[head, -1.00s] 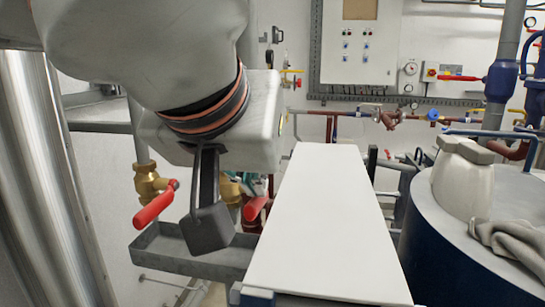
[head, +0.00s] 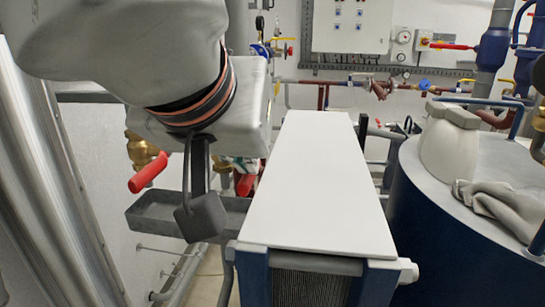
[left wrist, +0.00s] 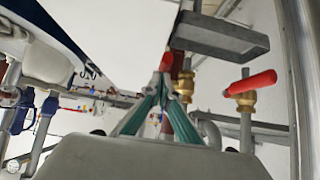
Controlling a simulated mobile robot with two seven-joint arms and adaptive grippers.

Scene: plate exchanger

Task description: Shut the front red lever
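Two red levers show at the left of the plate exchanger. One red lever (head: 148,172) sits on a brass valve at the left and points down and left; it also shows in the left wrist view (left wrist: 251,84). Another red lever (head: 245,184) is close beside the exchanger, partly hidden by my left arm. I cannot tell for sure which is the front one. My left gripper (left wrist: 164,82) has its green fingers closed together at the tips, right at the red of the exchanger-side lever (left wrist: 177,66). Whether they grip it I cannot tell. My right gripper is not in view.
The white-topped plate exchanger (head: 320,190) stands right of my left arm. A grey tray (head: 150,213) lies below the valves. A blue tank (head: 425,225) with a grey cloth (head: 500,205) is at the right. A control box (head: 350,25) hangs on the back wall.

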